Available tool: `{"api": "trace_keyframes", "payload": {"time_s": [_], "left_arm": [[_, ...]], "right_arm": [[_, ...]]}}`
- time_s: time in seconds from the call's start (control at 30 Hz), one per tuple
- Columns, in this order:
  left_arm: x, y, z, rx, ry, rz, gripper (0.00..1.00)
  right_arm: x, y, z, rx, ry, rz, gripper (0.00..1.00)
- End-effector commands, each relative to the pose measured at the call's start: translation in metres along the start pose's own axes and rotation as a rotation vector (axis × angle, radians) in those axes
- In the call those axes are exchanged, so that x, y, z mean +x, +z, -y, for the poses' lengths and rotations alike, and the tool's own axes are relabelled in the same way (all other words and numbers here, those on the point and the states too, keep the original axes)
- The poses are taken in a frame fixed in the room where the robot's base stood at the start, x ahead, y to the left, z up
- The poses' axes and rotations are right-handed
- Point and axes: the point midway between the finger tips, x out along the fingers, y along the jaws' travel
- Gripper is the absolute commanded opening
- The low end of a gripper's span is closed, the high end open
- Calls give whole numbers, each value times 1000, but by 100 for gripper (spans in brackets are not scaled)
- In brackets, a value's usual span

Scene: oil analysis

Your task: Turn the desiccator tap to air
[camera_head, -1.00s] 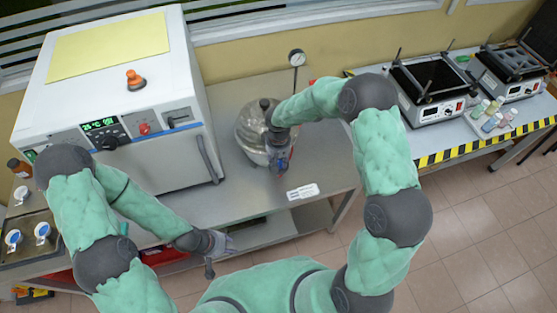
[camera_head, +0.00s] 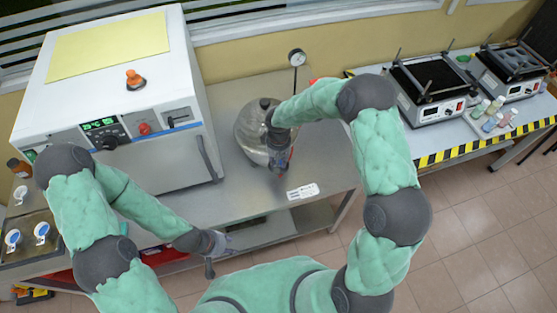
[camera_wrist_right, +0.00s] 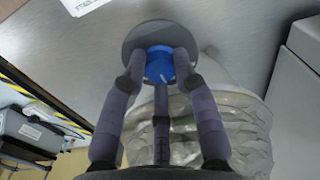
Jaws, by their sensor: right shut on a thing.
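The glass desiccator (camera_head: 250,127) stands on the steel bench, right of the oven, with a dark knob on its lid. My right gripper (camera_head: 278,168) is at its front side, partly covering it in the head view. In the right wrist view, the fingers of my right gripper (camera_wrist_right: 160,72) are closed around the blue tap (camera_wrist_right: 159,64), in front of a grey disc (camera_wrist_right: 133,40). The clear glass body lies beyond the fingers. The tap's pointing direction cannot be read. My left gripper (camera_head: 220,254) is open and empty, low in front of the bench.
A white oven (camera_head: 115,95) fills the bench's left. A pressure gauge (camera_head: 297,58) stands behind the desiccator. A white label (camera_head: 303,191) lies at the bench's front edge. Two hotplate-like devices (camera_head: 428,88) stand on the right table.

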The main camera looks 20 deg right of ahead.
Motion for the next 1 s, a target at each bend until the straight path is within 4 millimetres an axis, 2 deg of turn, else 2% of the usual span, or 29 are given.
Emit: {"api": "trace_keyframes", "payload": {"time_s": [0.43, 1.0], "left_arm": [[4, 0, 1, 0, 0, 0, 40], [0, 0, 0, 0, 0, 0, 40]], "right_arm": [[0, 0, 0, -366, 0, -1, 0], [-1, 0, 0, -839, 0, 0, 0]]}}
